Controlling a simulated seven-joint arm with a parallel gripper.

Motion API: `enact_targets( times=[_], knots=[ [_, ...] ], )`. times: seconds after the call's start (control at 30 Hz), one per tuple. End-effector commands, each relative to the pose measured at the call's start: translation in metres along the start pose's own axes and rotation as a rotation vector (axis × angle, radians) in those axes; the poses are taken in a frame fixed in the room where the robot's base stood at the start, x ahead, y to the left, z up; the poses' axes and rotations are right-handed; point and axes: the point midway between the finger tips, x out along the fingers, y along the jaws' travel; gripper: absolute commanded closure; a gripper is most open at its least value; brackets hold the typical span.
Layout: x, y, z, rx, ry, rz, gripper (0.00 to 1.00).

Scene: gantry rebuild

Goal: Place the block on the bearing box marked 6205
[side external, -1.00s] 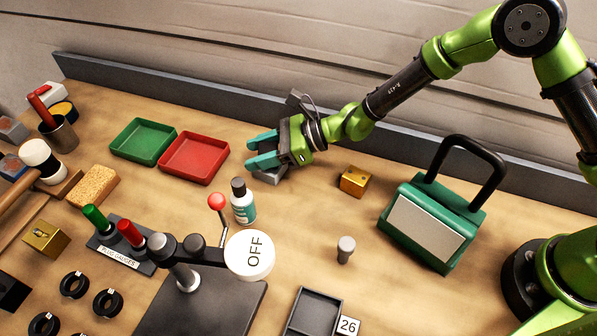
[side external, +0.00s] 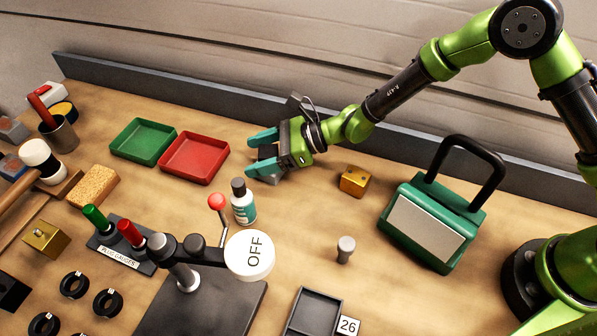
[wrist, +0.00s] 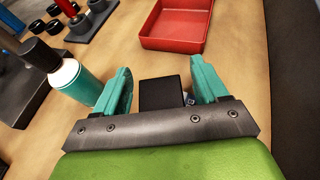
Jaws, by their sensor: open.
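A dark grey block (side external: 268,152) stands on the bench behind the white bottle. My gripper (side external: 262,153) is open around it, one finger on each side. In the wrist view the block (wrist: 162,93) shows between the teal fingers of my gripper (wrist: 164,90), nearer the left one. A small gap shows on the right; contact on the left is unclear. I cannot read 6205 on anything.
A white and teal bottle (side external: 243,203) stands close in front of my gripper. A red tray (side external: 196,160) and green tray (side external: 143,142) lie left. A gold cube (side external: 355,180) and green case (side external: 432,222) are right.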

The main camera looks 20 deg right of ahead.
Motion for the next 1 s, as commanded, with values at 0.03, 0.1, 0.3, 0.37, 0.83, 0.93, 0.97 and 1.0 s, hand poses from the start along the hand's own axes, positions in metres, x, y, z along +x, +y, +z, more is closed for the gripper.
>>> enact_targets(
  times=[0.03, 0.1, 0.3, 0.37, 0.83, 0.93, 0.97, 1.0],
  knots=[
    [-0.006, -0.001, 0.0, 0.0, 0.0, -0.002, 0.27],
    [-0.017, -0.002, 0.0, 0.0, 0.001, -0.003, 0.27],
    [-0.06, -0.002, 0.0, 0.0, 0.0, -0.005, 0.27],
    [-0.073, -0.002, 0.001, 0.0, -0.001, -0.004, 0.27],
    [-0.135, 0.006, 0.016, -0.107, 0.014, 0.027, 0.27],
    [-0.162, 0.019, 0.038, -0.297, 0.051, 0.071, 0.27],
    [-0.172, 0.024, 0.044, -0.366, 0.069, 0.086, 0.27],
    [-0.187, 0.031, 0.052, -0.466, 0.097, 0.108, 0.27]
  ],
)
